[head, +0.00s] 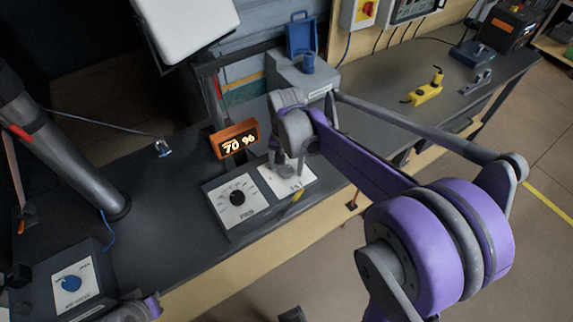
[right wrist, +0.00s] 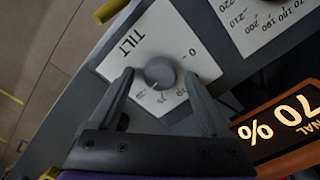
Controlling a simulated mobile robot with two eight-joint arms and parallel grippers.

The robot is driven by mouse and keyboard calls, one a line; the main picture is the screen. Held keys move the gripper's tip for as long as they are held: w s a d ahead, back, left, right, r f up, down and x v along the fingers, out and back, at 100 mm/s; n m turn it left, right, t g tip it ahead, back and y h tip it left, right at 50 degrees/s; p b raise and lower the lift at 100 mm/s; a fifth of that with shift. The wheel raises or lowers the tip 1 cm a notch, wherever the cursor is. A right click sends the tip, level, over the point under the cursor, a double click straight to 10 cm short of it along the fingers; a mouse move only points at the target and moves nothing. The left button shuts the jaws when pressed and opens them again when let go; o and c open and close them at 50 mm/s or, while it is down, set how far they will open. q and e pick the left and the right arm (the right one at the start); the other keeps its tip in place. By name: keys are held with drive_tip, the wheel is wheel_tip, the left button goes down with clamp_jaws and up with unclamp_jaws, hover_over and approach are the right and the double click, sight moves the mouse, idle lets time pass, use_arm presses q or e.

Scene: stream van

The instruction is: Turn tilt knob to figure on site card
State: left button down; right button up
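The tilt knob (right wrist: 160,72) is a round grey knob on a white panel (right wrist: 190,52) marked TILT in the right wrist view. A small pale mark shows at its edge, toward the lower scale figures, which are too small to read surely. My right gripper (right wrist: 159,84) is open, its two fingers on either side of the knob with gaps showing. In the head view the right gripper (head: 286,170) is over the tilt panel (head: 298,178) and hides the knob. I cannot make out a site card.
An orange display (head: 235,139) reading 70 % stands just behind the panels. A pan dial (head: 237,198) sits left of the tilt panel. A blue-knob box (head: 71,283) is at the lower left. A yellow tool (head: 427,93) lies on the bench at right.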

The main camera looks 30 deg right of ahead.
sight(286, 170)
wheel_tip(286, 170, up, 11)
drive_tip(key=shift+p, duration=0.45)
drive_tip(key=shift+f, duration=0.1)
idle(0.4)
drive_tip(key=shift+s, duration=0.1)
